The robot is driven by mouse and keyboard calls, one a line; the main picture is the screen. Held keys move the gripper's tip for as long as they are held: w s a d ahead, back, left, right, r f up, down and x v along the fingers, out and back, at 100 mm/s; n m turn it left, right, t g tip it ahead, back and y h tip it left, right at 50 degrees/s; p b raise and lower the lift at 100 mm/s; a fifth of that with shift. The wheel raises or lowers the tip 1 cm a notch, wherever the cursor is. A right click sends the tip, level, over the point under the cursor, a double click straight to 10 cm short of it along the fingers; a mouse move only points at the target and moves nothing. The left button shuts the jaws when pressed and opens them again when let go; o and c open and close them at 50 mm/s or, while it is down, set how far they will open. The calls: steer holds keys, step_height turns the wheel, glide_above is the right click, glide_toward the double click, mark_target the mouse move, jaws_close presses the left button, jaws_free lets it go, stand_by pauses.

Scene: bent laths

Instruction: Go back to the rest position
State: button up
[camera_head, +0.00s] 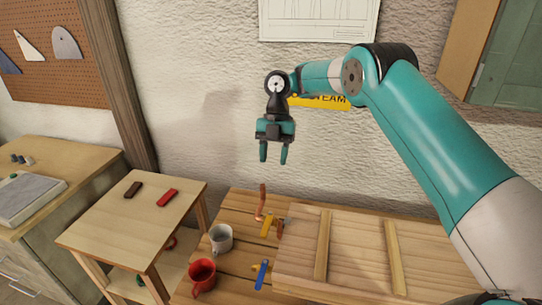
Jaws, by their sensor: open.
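My gripper (273,152) hangs at the end of my teal arm, in front of the white wall and above the back of the wooden bench. Its two fingers point down and are apart, with nothing between them. It is clear of everything on the bench.
A side table (115,220) stands left.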

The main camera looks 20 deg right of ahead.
steer(key=s+a+r+m+t+y+b, duration=0.1)
steer(key=s+a+r+m+b, duration=0.15)
steer(key=s+m+b, duration=0.35)
steer(key=s+a+r+m+b, duration=0.2)
steer(key=s+a+m+b, duration=0.1)
steer(key=s+m, duration=0.3)
steer(key=s+d+f+m+t+b, duration=0.1)
steer(key=s+f+m+b, duration=0.1)
steer(key=s, duration=0.5)
steer(key=s+f+m+t+b, duration=0.1)
steer(key=s+f+m+b, duration=0.2)
steer(key=s+m, duration=0.2)
steer(key=s+d+f+m+y+b, duration=0.1)
steer(key=s+f+m+b, duration=0.2)
steer(key=s, duration=0.8)
steer(key=shift+d+f+m+t, duration=0.3)
steer(key=shift+m+t, duration=0.1)
steer(key=shift+m, duration=0.1)
steer(key=shift+s, duration=0.1)
